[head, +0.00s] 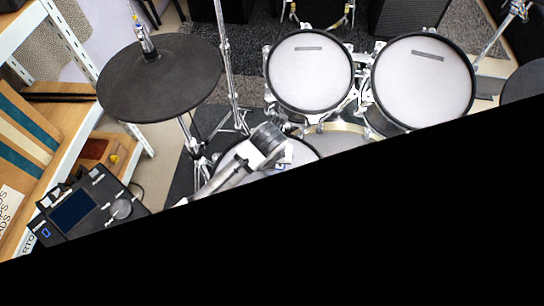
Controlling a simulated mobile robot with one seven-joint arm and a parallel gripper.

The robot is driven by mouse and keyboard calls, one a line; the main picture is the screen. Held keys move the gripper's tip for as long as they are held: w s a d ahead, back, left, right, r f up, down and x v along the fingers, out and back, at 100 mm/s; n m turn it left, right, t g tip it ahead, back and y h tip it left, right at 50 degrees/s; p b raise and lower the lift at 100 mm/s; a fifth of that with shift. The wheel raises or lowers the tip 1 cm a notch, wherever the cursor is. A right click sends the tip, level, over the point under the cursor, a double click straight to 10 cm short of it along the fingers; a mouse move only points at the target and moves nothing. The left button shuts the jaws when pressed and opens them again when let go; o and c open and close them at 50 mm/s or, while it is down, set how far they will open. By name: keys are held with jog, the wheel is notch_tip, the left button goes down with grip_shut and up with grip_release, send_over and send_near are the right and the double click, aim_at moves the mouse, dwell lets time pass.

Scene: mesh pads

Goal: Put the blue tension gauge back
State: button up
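I cannot make out a blue tension gauge in the head view. My gripper (284,156) is at the end of my grey and white arm, over a white mesh drum pad (309,152) at the lower middle. The arm's end covers part of this pad. The fingertips are too small and hidden to tell whether they are open or shut, or whether they hold anything.
Two more white mesh pads, a left one (308,72) and a right one (424,75), stand behind. A black cymbal pad (160,77) is at upper left. A dark drum module (88,208) sits at lower left beside wooden shelving (40,125). Black covers the picture's lower part.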

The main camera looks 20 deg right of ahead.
jog(key=shift+f+b, duration=0.45)
jog(key=shift+b, duration=0.1)
jog(key=o, duration=1.5)
jog(key=shift+c, duration=0.2)
jog(key=shift+r+p, duration=0.5)
jog(key=shift+p, duration=0.1)
jog(key=v, duration=1.2)
